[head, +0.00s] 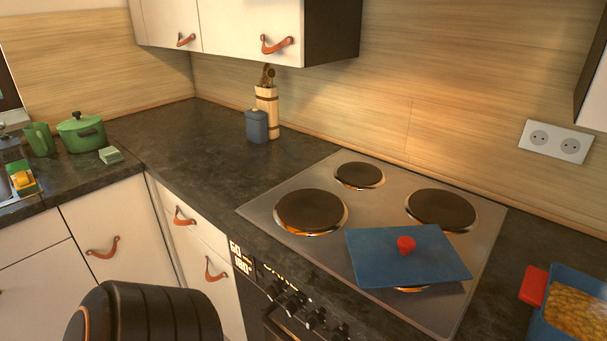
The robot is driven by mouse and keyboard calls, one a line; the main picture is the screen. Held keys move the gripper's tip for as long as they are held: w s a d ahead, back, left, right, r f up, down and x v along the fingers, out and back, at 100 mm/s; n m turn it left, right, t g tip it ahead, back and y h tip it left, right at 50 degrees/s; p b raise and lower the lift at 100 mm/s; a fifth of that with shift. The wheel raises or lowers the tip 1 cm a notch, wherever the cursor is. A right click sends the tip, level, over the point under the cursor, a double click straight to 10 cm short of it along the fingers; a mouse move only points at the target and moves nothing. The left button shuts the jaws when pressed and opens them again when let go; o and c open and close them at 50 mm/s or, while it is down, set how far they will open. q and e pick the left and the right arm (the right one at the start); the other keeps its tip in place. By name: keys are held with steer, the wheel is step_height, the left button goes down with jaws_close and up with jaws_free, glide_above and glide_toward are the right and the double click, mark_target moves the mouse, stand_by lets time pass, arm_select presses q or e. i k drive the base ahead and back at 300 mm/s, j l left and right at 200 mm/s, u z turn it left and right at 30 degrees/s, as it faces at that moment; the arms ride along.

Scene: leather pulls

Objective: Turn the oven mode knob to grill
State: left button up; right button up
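The oven (255,300) is built into the counter front below the hob, and its front is seen steeply from above. A row of several dark knobs (294,303) runs along its control panel, beside a lit display (241,259) at the left end. The knobs are small and foreshortened. I cannot tell which is the mode knob, where it points or where the grill mark is. A dark ribbed part of my arm shows at the bottom left, apart from the knobs. Neither gripper is in view.
The steel hob (258,211) has several round plates. A blue lid (378,268) with a red knob lies on it, over the front right plate. A blue container of yellowish food (575,312) stands at the right. The counter left of the hob (195,150) is mostly clear.

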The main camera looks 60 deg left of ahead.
mark_target(272, 291)
steer(key=k+l+u, duration=0.1)
steer(key=u, duration=1.9)
